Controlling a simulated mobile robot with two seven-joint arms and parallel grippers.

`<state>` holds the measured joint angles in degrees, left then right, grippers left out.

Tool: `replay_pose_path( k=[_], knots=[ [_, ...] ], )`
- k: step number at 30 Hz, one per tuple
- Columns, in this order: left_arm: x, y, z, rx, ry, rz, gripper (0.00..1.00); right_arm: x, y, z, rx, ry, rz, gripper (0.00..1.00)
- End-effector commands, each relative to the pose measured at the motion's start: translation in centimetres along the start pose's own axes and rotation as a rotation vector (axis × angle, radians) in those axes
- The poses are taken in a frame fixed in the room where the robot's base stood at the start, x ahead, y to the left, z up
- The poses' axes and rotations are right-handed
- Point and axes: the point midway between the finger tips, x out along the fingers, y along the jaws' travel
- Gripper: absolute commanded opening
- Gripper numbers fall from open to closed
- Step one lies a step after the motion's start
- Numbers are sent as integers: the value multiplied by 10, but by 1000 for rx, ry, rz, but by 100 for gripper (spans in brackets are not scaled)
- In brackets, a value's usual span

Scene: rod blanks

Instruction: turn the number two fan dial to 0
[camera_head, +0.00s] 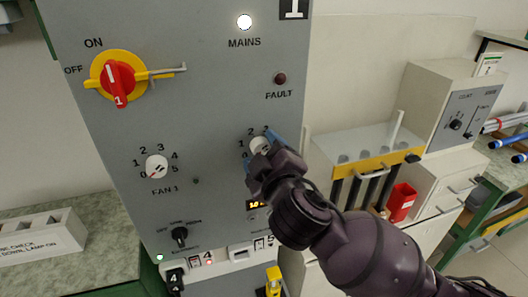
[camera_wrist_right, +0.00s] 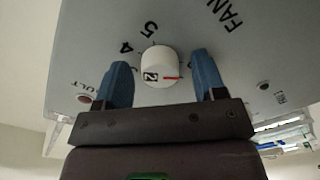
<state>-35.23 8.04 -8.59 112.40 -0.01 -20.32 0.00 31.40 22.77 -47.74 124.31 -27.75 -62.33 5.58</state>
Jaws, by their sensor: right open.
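The number two fan dial (camera_head: 260,145) is a white round knob on the grey panel. In the right wrist view the dial (camera_wrist_right: 157,62) bears a "2" label and a red pointer line toward picture right. A digit near the line is partly covered by a finger, so I cannot tell the exact setting. My right gripper (camera_head: 262,148) is open at the dial. Its blue fingers (camera_wrist_right: 161,68) stand on either side of the knob, with visible gaps in the wrist view. The digits 4 and 5 show there at upper left. My left gripper is not in view.
The Fan 1 dial (camera_head: 157,166) is to the left on the same panel. Above are a red and yellow main switch (camera_head: 117,84) and a fault lamp (camera_head: 280,79). A black selector (camera_head: 180,236) and rockers sit below. A rack (camera_head: 360,165) stands right of the panel.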

Motion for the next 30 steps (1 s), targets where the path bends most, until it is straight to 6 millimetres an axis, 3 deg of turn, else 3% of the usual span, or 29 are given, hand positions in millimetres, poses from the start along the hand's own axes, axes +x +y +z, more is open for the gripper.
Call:
replay_pose_path(
  k=[8, 21, 30],
  knots=[
    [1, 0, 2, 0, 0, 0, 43, -12, -1, 1, 1, 0, 0, 64],
    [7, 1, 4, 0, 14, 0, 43, -87, -1, 1, 3, 0, -1, 64],
    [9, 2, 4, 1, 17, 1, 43, -108, 0, 0, 0, 0, 0, 64]
  ],
)
